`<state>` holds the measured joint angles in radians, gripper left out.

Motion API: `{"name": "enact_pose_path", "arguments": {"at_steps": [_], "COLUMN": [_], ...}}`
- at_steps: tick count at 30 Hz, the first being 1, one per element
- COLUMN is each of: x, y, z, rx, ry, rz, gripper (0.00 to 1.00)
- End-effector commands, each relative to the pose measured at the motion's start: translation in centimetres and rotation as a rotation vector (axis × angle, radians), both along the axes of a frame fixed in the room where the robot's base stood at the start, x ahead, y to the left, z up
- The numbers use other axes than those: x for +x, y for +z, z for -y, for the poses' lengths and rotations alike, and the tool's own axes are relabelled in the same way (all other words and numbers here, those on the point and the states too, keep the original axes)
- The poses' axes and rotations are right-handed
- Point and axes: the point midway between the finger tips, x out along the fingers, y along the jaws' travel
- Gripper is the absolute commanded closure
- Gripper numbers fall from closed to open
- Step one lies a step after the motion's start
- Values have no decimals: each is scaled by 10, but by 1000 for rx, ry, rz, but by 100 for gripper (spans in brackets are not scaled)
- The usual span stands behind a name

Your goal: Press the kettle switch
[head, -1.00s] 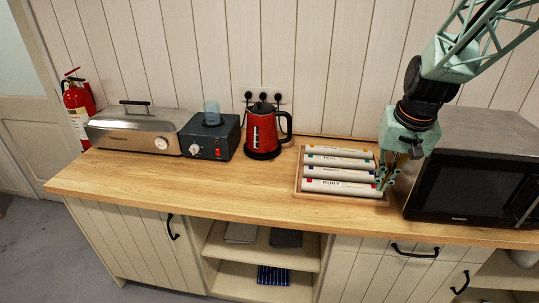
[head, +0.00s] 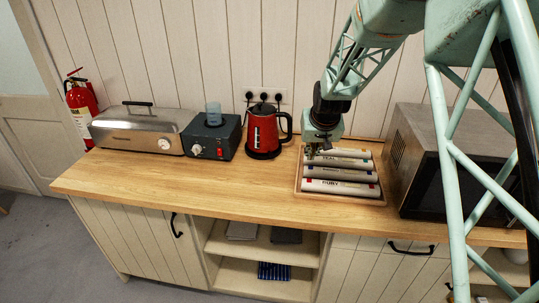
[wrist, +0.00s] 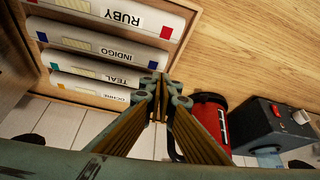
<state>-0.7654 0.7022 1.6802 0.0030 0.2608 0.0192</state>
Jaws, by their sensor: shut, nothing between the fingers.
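The red kettle (head: 263,132) with a black lid, base and handle stands upright at the back of the counter. Its handle (head: 285,125) faces right, towards my gripper. No switch can be made out on it. My gripper (head: 313,153) is shut and empty, above the left back part of the tray of rolls, to the right of the kettle and apart from it. In the wrist view my closed fingertips (wrist: 160,85) are in the middle, and the kettle (wrist: 209,118) shows just right of them, partly hidden by a finger.
A wooden tray (head: 298,185) holds several labelled rolls under my gripper. A microwave (head: 455,170) stands right. The counter front (head: 200,188) is clear.

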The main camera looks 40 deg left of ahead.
Motion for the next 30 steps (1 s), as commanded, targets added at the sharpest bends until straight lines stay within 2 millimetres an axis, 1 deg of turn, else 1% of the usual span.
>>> {"name": "enact_pose_path", "arguments": {"at_steps": [1, 9, 12, 15, 18, 21, 30], "x": [-1, -5, -7, -9, -11, -12, -13], "y": [-2, -16, -20, -24, -26, -27, -28], "z": [-14, -84, -105, -123, -135, -141, -142], "rx": [8, 56, 72, 86, 96, 101, 102], "ry": [13, 70, 88, 103, 113, 119, 120], "rz": [11, 65, 83, 96, 107, 112, 114], "gripper": [100, 100, 100, 100, 100, 100, 100]}}
